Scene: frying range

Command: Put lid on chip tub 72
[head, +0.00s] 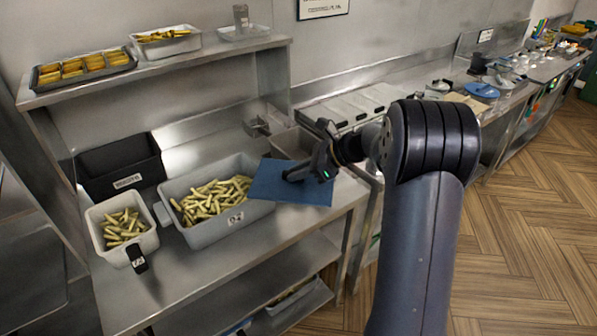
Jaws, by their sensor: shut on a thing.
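A large grey tub of chips (220,232) stands on the steel counter, open at the top. A small label on its front seems to read 72. A flat blue lid (265,190) is at the tub's right end, its left edge overlapping the tub's right rim in the picture. My gripper (290,176) comes from the right and is shut on the lid. I cannot tell whether the lid touches the tub or hangs just above it. The lid does not cover the chips in the tub.
A smaller white tub of chips (112,243) with a dark tag stands at left. A black bin (100,183) is behind it. A shelf (165,66) with trays runs above the counter. The counter front (195,285) is bare.

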